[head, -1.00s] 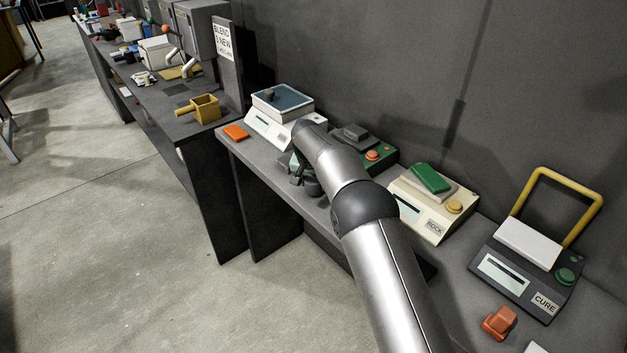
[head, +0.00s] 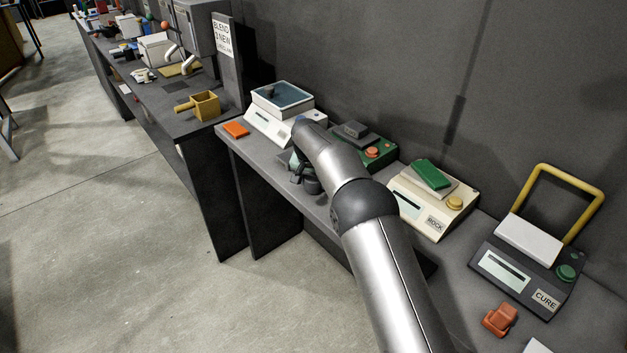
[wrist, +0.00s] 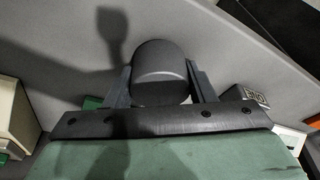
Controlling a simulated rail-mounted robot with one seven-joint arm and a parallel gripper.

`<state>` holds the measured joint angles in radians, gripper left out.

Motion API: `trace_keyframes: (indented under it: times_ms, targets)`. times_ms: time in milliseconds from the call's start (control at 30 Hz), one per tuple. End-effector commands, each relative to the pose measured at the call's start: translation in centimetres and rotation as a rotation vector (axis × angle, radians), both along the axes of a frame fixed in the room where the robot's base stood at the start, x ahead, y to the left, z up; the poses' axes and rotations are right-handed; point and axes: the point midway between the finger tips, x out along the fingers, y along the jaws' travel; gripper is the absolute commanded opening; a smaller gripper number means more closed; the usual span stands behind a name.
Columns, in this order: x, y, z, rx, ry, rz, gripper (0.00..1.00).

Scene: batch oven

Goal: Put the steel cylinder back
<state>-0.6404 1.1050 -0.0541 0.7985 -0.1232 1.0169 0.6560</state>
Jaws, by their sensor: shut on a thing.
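A dark grey steel cylinder (wrist: 160,62) with a rounded outline sits between the two fingers of my gripper (wrist: 160,82) in the wrist view. The fingers are shut on it, one on each side. In the head view my gripper (head: 298,170) is low over the bench's front edge, partly hidden behind my arm. Dark shapes show there, and I cannot clearly separate the cylinder from the fingers. Whether the cylinder touches the bench is unclear.
Along the bench (head: 262,160) stand a white scale with a blue-topped tray (head: 283,98), a green device (head: 378,152), a cream ROCK device (head: 428,212) and a dark CURE device (head: 520,280) with a yellow handle. An orange block (head: 236,130) lies at the left end.

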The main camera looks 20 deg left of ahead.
Motion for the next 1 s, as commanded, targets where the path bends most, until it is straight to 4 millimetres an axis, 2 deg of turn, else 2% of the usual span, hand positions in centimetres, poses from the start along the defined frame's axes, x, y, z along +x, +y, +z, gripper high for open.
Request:
trace_keyframes:
  times_ms: [400,433,500,800,1000]
  targets:
    - [0.1,0.0,-0.3,0.002,-0.004,0.001,0.0]
    - [0.1,0.1,-0.3,0.002,-0.004,0.001,0.58]
    - [0.1,0.0,-0.3,0.002,-0.004,0.001,0.75]
    - [-0.1,0.0,-0.6,-0.001,0.002,0.0,0.75]
    - [-0.6,0.0,1.6,0.002,-0.003,0.001,0.75]
